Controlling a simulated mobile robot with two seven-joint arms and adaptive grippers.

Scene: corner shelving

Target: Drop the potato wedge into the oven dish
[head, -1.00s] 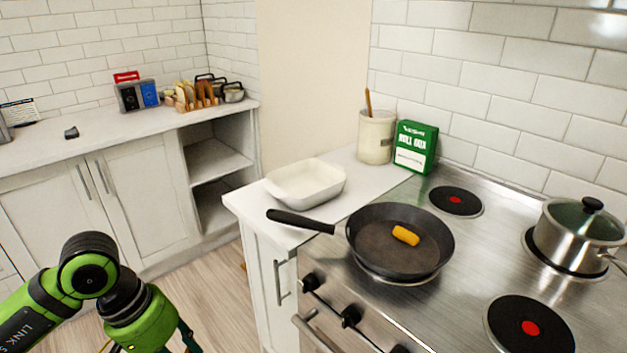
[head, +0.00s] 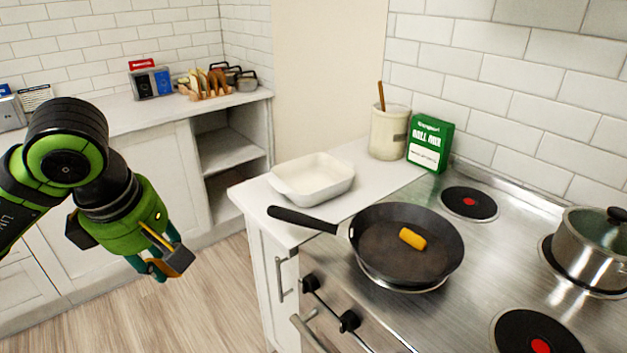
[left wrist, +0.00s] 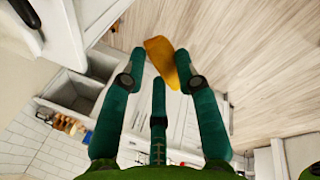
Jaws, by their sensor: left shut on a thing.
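My left gripper (head: 160,264) is raised in front of the left counter, over the floor and left of the oven dish. In the left wrist view its teal fingers (left wrist: 160,68) are closed around an orange-yellow potato wedge (left wrist: 161,54), which sticks out past the fingertips. In the head view the held wedge is mostly hidden by the gripper. The white oven dish (head: 320,182) stands on the counter corner left of the stove and looks empty. Another orange-yellow piece (head: 412,239) lies in the black frying pan (head: 385,255). My right gripper is not in view.
The pan handle (head: 300,219) points left, in front of the dish. A utensil crock (head: 388,134) and a green box (head: 430,143) stand behind the dish. A lidded pot (head: 590,250) is at the right. Open floor (head: 190,310) lies between my left arm and the stove cabinet.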

